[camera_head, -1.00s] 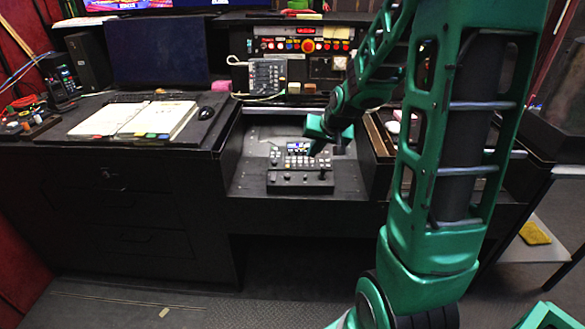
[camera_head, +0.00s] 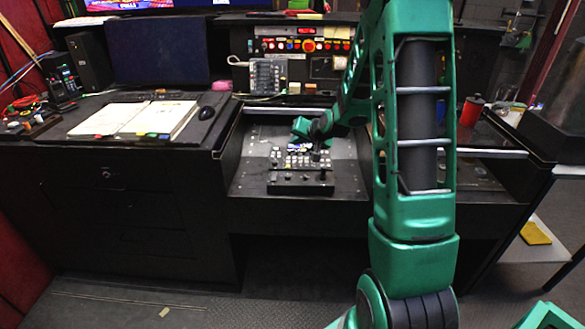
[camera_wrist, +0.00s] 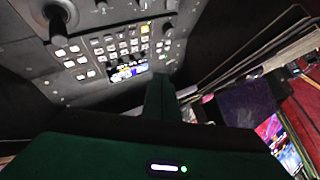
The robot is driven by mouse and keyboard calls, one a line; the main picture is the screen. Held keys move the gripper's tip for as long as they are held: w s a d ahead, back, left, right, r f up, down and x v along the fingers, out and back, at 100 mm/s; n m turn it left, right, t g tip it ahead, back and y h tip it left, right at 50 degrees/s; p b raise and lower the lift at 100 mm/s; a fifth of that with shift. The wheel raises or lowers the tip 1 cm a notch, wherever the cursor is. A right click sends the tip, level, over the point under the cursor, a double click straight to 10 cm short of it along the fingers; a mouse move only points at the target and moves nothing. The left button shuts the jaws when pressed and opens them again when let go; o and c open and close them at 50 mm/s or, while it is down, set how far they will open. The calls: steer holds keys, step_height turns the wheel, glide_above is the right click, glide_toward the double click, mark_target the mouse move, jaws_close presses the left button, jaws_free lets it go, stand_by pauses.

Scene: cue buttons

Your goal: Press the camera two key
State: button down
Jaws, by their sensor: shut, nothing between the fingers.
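The control panel (camera_head: 300,187) lies in the recessed part of the desk. Its upper part carries rows of small keys (camera_head: 297,162) and a small lit screen. In the wrist view the panel (camera_wrist: 85,80) is tilted, with rows of pale keys (camera_wrist: 112,47), a lit screen and a lit yellow key (camera_wrist: 145,28). Labels are too small to read, so I cannot tell which is the camera two key. My gripper (camera_head: 316,148) is shut and empty at the panel's upper keys. Its finger (camera_wrist: 160,92) shows beside the screen; whether it touches the panel I cannot tell.
A joystick (camera_wrist: 60,17) stands up from the panel. Behind it is a console with lit buttons (camera_head: 305,46). An open book (camera_head: 135,118) and mouse (camera_head: 206,112) lie to the left. A red bottle (camera_head: 471,110) stands right of my arm.

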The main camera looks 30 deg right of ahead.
steer(key=shift+w+d+f, duration=0.1)
steer(key=shift+w+f, duration=0.05)
steer(key=shift+f, duration=1.2)
steer(key=shift+w+d+f, duration=0.1)
steer(key=shift+w+f, duration=0.1)
steer(key=shift+f, duration=1.2)
steer(key=shift+w+d+f, duration=0.1)
steer(key=shift+w+f, duration=0.05)
steer(key=shift+f, duration=1.2)
steer(key=shift+f, duration=0.4)
steer(key=shift+f, duration=0.3)
steer(key=shift+r, duration=0.1)
steer(key=shift+s+r, duration=0.1)
steer(key=shift+r, duration=0.55)
steer(key=r, duration=0.5)
steer(key=shift+s+a, duration=0.2)
steer(key=shift+s, duration=0.1)
